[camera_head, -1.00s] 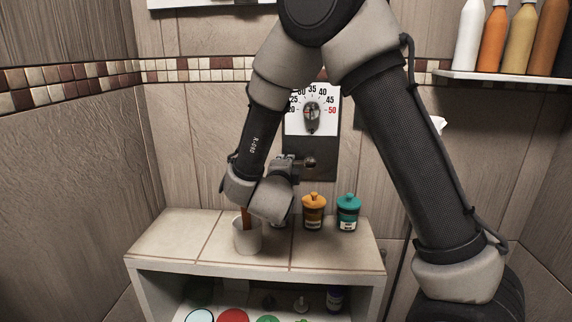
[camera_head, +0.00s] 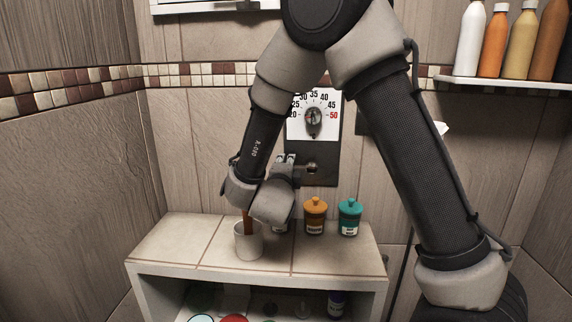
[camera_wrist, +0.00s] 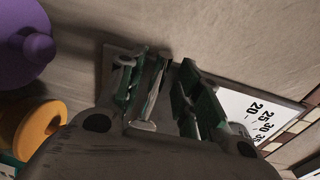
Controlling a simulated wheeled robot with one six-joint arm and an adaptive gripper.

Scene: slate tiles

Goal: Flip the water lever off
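The water lever is a short metal bar with a dark round base (camera_head: 312,168) on the dark wall panel (camera_head: 325,150), below a white temperature dial. My gripper (camera_head: 287,160) is close to the panel, just left of the lever base and partly hidden behind my own wrist. In the wrist view my gripper (camera_wrist: 163,92) has its two green-padded fingers apart. A pale metal bar (camera_wrist: 150,100), which looks like the lever, lies between them, nearer the left finger. I cannot tell whether it touches that finger.
A tiled shelf (camera_head: 340,258) below holds a white cup (camera_head: 248,240) with a brown stick, an orange-lidded jar (camera_head: 315,215) and a teal-lidded jar (camera_head: 349,217). Bottles stand on an upper right shelf (camera_head: 510,80). The wall left of the panel is clear.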

